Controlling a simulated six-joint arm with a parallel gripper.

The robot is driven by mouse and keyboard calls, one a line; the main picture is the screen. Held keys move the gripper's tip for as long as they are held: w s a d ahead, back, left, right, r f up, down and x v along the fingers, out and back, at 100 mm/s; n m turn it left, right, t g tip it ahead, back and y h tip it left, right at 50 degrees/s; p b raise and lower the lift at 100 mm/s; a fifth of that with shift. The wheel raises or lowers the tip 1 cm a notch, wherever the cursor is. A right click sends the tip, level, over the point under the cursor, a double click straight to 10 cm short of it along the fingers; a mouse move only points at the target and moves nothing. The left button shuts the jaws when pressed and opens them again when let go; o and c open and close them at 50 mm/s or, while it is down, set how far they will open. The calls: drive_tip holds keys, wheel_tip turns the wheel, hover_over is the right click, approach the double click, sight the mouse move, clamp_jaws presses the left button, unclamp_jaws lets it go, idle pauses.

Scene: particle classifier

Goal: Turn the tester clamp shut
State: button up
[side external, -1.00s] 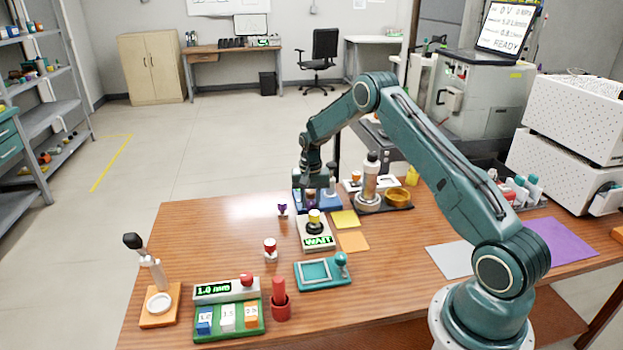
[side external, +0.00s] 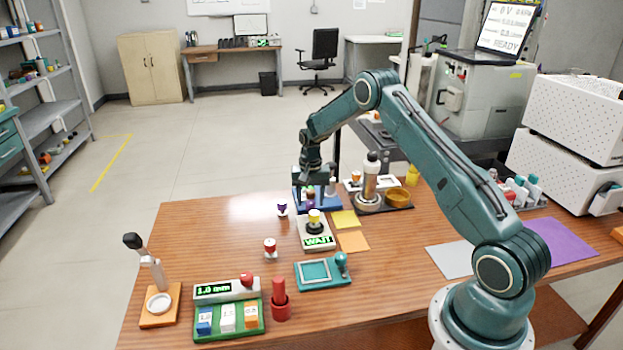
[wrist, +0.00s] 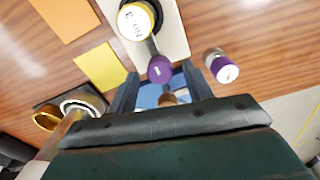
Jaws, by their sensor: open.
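The tester appears to be the blue device (side external: 328,208) at the back of the table, partly hidden by my gripper (side external: 310,185). In the wrist view my gripper (wrist: 160,85) is open, pointing down, with its fingers on either side of a purple round-topped piece (wrist: 160,68) and a brown knob (wrist: 168,98). Blue surface (wrist: 147,96) shows between the fingers. I cannot tell whether the fingers touch either piece, or which part is the clamp.
The white WAIT unit (side external: 318,241) with a yellow-topped piece stands just in front. A loose purple-topped piece (side external: 282,208) stands to its left. A dark tray (side external: 398,206) with a cylinder and yellow cup is at right. The table's left back area is clear.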

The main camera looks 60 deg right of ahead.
sight(310, 202)
wheel_tip(310, 202, up, 13)
idle(0.6)
drive_tip(key=s+a+r+n+t, duration=0.1)
drive_tip(key=s+a+r+n, duration=0.2)
drive_tip(key=s+a+r, duration=0.45)
drive_tip(key=s+a+r+n+t, duration=0.2)
drive_tip(key=s+a+r, duration=0.3)
drive_tip(key=a+r, duration=0.45)
drive_tip(key=s+a+n+t, duration=0.1)
drive_tip(key=s+a+n, duration=0.2)
drive_tip(key=s, duration=0.7)
drive_tip(key=s+a+n+t, duration=0.1)
drive_tip(key=s+a+n, duration=0.2)
drive_tip(key=s, duration=0.8)
drive_tip(key=shift+s+a+r+t, duration=0.25)
drive_tip(key=shift+a+r+t, duration=0.05)
drive_tip(key=shift+a, duration=0.75)
